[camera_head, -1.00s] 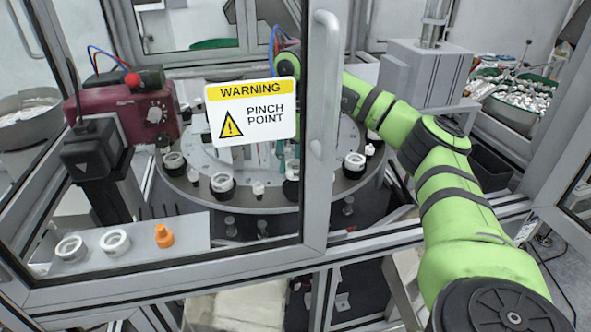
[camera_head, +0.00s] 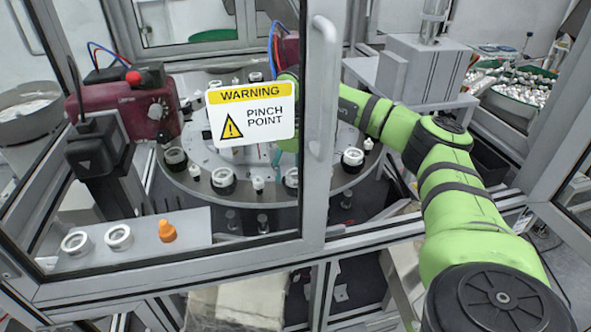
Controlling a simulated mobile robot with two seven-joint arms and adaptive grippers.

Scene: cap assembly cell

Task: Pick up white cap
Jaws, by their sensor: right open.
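Several small white caps stand on the round dial table (camera_head: 190,190). One white cap (camera_head: 258,184) is near its front edge, another white cap (camera_head: 195,172) to its left, and one (camera_head: 368,145) at the right. My right arm (camera_head: 425,140) reaches in from the right behind the door frame. Its far end goes behind the warning sign. My right gripper (camera_head: 277,157) is mostly hidden there; only a small part seems to show just below the sign. It is open, and I cannot tell how close it is to a cap. My left gripper is not in view.
White rings in black holders (camera_head: 223,180) stand around the dial. Two white rings (camera_head: 117,237) and an orange cap (camera_head: 167,231) sit on the front left plate. The door frame (camera_head: 322,130) and warning sign (camera_head: 252,113) block part of the view. A maroon device (camera_head: 135,107) stands left.

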